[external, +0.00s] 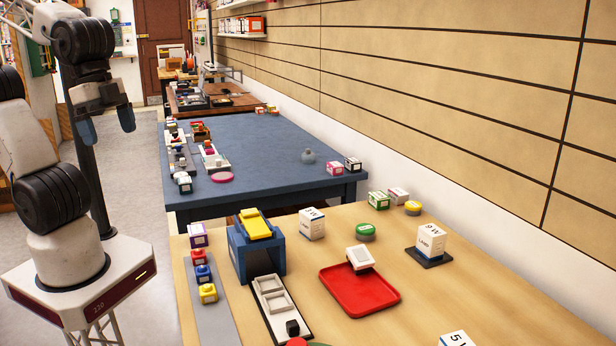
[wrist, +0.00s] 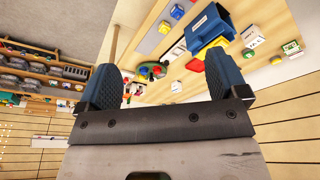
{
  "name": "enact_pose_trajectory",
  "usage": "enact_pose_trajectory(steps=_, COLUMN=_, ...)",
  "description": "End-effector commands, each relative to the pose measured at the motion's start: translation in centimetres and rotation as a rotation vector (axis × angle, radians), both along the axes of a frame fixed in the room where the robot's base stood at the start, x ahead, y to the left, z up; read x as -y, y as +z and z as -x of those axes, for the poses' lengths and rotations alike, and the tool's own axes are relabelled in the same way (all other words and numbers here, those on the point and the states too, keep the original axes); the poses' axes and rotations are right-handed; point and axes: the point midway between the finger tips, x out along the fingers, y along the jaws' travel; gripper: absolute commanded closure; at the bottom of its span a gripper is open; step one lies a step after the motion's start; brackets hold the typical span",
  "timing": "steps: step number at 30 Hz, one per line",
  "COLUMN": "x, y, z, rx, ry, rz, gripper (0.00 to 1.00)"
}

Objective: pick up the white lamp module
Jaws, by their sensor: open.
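A white block marked 9 W LAMP (external: 432,240) stands upright on a dark square base at the right of the wooden table. Two similar white blocks show: one marked W (external: 312,224) beside the blue box, and one marked 5 W (external: 457,340), cut off by the bottom edge. I cannot tell for certain which is the task's lamp module. My gripper (external: 107,125) is open and empty, high at the upper left, far from all of these. Its two fingers also show in the wrist view (wrist: 163,80).
A blue box (external: 242,250) with a yellow piece on top stands at the wooden table's left, beside a strip of coloured blocks (external: 203,272). A green-topped round part (external: 365,232) is behind the tray. A blue table (external: 260,150) lies beyond. The wooden table's right front is mostly clear.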

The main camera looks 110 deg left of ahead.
Motion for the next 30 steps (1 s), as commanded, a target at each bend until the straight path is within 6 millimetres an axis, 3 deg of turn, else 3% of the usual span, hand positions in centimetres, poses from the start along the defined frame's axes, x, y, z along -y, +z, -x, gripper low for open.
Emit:
enact_pose_trajectory(steps=11, x=0.0, y=0.8, z=0.0, rx=0.001, ry=0.000, rz=0.000, gripper=0.08)
enact_pose_trajectory(steps=20, x=-0.1, y=5.2, z=-0.2, rx=-0.001, ry=-0.007, rz=-0.007, gripper=0.08)
enact_pose_trajectory(steps=30, x=-2.9, y=5.4, z=-4.1, rx=-0.019, ry=-0.200, rz=-0.211, gripper=0.08)
